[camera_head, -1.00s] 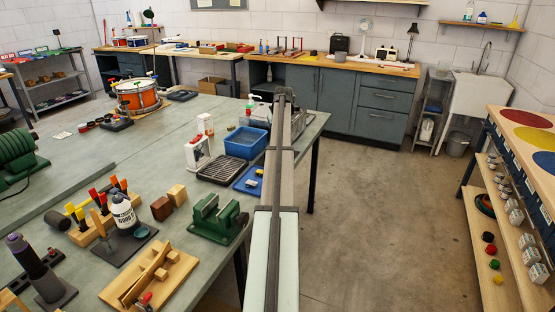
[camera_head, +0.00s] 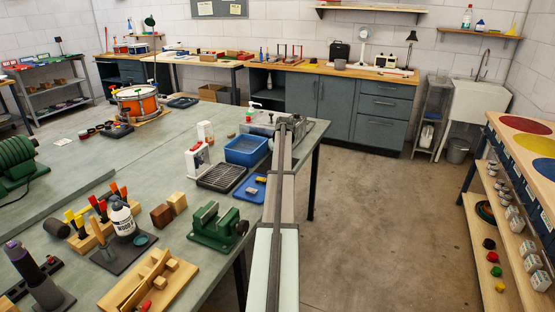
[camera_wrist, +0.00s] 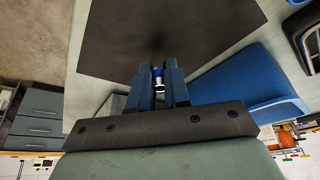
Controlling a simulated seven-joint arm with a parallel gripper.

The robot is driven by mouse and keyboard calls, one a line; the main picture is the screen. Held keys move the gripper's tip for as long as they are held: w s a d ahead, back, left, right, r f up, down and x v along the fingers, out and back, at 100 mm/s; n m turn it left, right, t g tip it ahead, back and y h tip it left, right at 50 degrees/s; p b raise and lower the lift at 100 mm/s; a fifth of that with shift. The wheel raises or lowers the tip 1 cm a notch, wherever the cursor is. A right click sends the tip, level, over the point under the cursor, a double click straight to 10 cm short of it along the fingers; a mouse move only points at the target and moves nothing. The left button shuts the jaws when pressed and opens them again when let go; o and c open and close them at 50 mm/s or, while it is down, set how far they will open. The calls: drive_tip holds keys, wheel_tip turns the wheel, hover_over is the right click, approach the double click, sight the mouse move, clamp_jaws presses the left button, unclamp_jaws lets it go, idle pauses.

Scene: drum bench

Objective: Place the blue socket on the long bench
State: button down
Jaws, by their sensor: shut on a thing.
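In the wrist view, my gripper (camera_wrist: 159,84) is shut on a small blue and white piece, which fits the blue socket (camera_wrist: 158,72). Only a little of it shows between the dark fingers. A dark flat sheet (camera_wrist: 190,30) on the grey-green long bench (camera_wrist: 235,42) shows past the fingertips. I cannot tell whether the socket touches it. In the head view, my arm reaches over the long bench (camera_head: 190,118) to its far right corner, and the arm hides the fingers and the socket.
A blue bin (camera_head: 247,150) stands left of my arm, with a black rack (camera_head: 221,177) and a green vise (camera_head: 217,227) nearer. Open floor (camera_head: 375,210) lies to the right.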

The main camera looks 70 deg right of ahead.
drive_tip(key=shift+f, duration=0.35)
drive_tip(key=shift+f, duration=0.1)
drive_tip(key=c, duration=1.1)
unclamp_jaws()
drive_tip(key=v, duration=1.1)
drive_tip(key=shift+r, duration=0.2)
drive_tip(key=shift+o, duration=0.5)
drive_tip(key=shift+s+a+r, duration=0.15)
drive_tip(key=shift+r, duration=0.2)
